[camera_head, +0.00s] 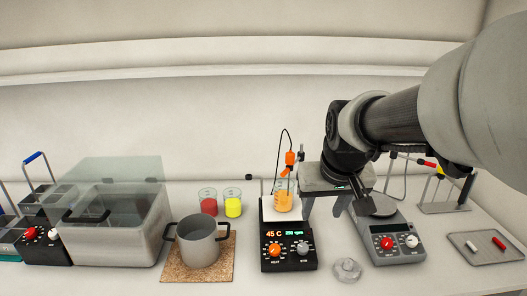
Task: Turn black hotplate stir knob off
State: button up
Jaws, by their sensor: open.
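The black hotplate (289,262) stands at the front middle of the bench. Its display reads 45 C and 250 rpm. The grey stir knob (303,249) is on the right of its front panel, and the orange heat knob (275,250) is on the left. A beaker of orange liquid (283,196) stands on its white plate, with an orange-clamped probe above. My gripper (324,212) points down, open and empty, behind and right of the hotplate. It is apart from the stir knob. The knob's exact pointer angle is too small to read.
A grey hotplate (396,249) with red and white knobs stands to the right. A clear knobbed object (347,270) lies between the hotplates. A pot (198,240) on a cork mat (171,264) and two beakers, red (209,206) and yellow (233,207), are left.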

send_near(303, 247)
jog(key=shift+n, duration=0.3)
jog(key=b+x, duration=0.2)
jog(key=x, duration=0.6)
jog(key=shift+w, duration=0.1)
jog(key=c, duration=1.1)
jog(key=shift+o, duration=0.2)
